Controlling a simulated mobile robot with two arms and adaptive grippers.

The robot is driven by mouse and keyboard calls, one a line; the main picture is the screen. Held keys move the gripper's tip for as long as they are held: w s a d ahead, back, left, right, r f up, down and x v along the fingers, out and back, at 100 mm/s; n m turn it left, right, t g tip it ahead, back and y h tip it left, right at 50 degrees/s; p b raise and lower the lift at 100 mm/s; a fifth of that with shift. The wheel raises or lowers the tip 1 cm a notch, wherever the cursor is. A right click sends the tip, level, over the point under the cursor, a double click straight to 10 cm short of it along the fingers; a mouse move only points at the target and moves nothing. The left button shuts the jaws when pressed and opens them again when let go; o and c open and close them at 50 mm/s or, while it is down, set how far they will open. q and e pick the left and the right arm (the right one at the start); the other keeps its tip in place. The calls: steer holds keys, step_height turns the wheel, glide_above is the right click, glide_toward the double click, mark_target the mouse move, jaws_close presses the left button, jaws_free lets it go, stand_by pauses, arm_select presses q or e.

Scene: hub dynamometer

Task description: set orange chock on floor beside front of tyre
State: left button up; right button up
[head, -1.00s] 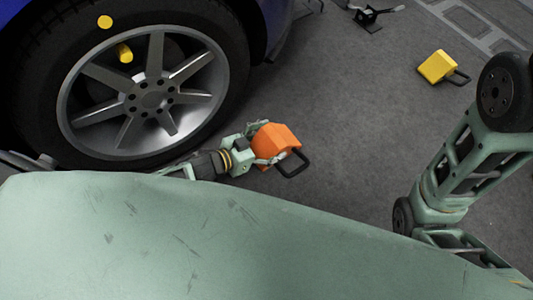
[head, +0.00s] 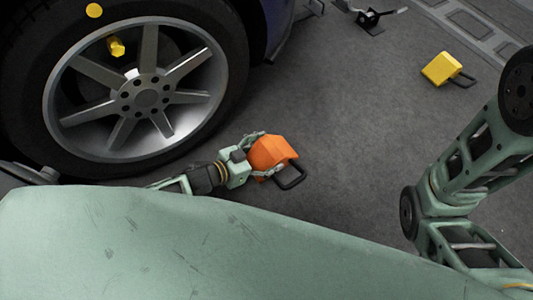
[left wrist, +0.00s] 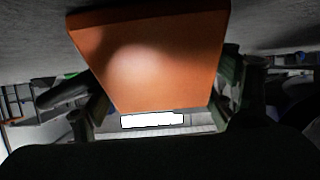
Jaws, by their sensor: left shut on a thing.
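The orange chock (head: 272,152) with its dark handle is held in my left gripper (head: 262,157), which is shut on it. In the left wrist view the chock (left wrist: 150,55) fills the upper middle between the fingers. In the head view the chock is to the lower right of the tyre (head: 236,85), with a gap of floor between them. I cannot tell whether the chock touches the floor. The tyre is on a silver spoked wheel of a blue car. My right gripper is not in view.
A yellow chock (head: 440,68) with a dark handle lies on the grey floor (head: 340,110) at the right. A small black fixture (head: 370,18) and a metal floor track (head: 485,22) are at the back. The floor between the tyre and yellow chock is clear.

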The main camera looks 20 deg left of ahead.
arm_select(q)
steer(key=o, duration=2)
steer(key=shift+f, duration=0.1)
